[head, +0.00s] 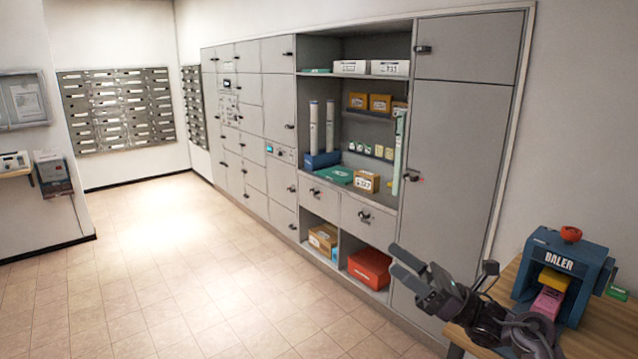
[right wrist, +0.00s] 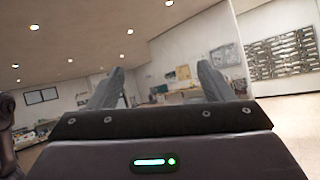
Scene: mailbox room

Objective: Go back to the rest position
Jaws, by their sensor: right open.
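My right gripper (head: 399,263) is raised in front of the grey locker wall in the head view, at the lower right. Its two fingers are apart with nothing between them. In the right wrist view the open fingers of my right gripper (right wrist: 160,88) point out into the room, with free air between them. My left gripper does not show in either view.
A wooden table (head: 602,322) with a blue baler (head: 560,262) stands at the right, close to my right arm. The grey lockers (head: 455,150) and open shelves with boxes, including a red box (head: 370,268), line the wall. The tiled floor (head: 180,270) is clear.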

